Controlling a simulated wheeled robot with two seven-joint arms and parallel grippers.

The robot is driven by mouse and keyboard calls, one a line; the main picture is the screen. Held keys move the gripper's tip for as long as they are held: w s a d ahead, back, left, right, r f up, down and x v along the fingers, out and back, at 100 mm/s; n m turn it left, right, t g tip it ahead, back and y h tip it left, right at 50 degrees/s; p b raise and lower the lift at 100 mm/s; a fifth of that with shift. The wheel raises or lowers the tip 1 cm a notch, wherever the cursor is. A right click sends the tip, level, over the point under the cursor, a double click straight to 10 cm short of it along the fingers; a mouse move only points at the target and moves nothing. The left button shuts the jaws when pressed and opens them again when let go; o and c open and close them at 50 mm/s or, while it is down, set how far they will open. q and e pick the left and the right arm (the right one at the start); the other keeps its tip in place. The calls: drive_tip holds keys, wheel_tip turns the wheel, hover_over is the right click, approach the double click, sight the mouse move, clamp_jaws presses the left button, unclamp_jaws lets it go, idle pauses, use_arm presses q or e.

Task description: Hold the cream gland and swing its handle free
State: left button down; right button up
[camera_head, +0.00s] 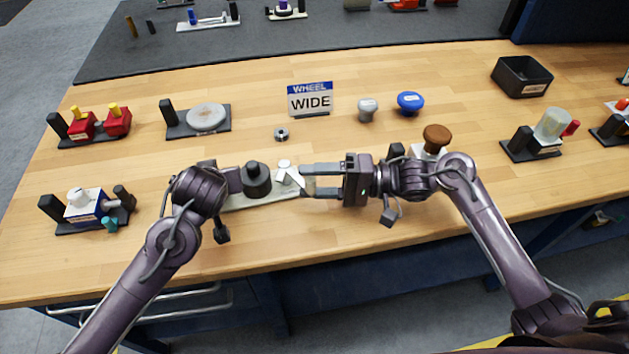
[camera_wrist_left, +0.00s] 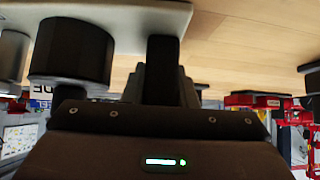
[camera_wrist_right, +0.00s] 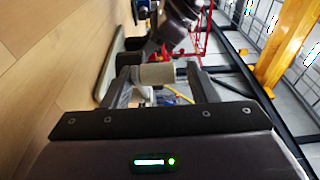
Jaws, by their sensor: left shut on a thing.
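The cream gland's long base (camera_head: 262,199) lies on the bench at the middle. It carries a black round body (camera_head: 257,182) and a small white cap with a pale angled handle (camera_head: 297,179) at its right end. My left gripper (camera_wrist_left: 163,88) is shut on the black upright block (camera_wrist_left: 163,60) at the base's left end; my arm hides this in the head view. My right gripper (camera_head: 312,180) is open, with its fingers pointing left at the handle. In the right wrist view a cream cylinder (camera_wrist_right: 157,74) shows between the fingertips; I cannot tell whether they touch it.
A grey knob (camera_head: 367,109) and a blue knob (camera_head: 410,102) stand farther right. A brown-knobbed fixture (camera_head: 436,138) sits close behind my right arm.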

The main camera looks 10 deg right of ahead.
drive_tip(key=shift+f, duration=0.1)
drive_tip(key=d, duration=0.4)
drive_tip(key=s+d, duration=0.1)
drive_tip(key=d, duration=0.3)
drive_tip(key=s+d, duration=0.1)
drive_tip(key=d, duration=0.2)
drive_tip(key=shift+s+d, duration=0.15)
drive_tip(key=shift+d, duration=0.25)
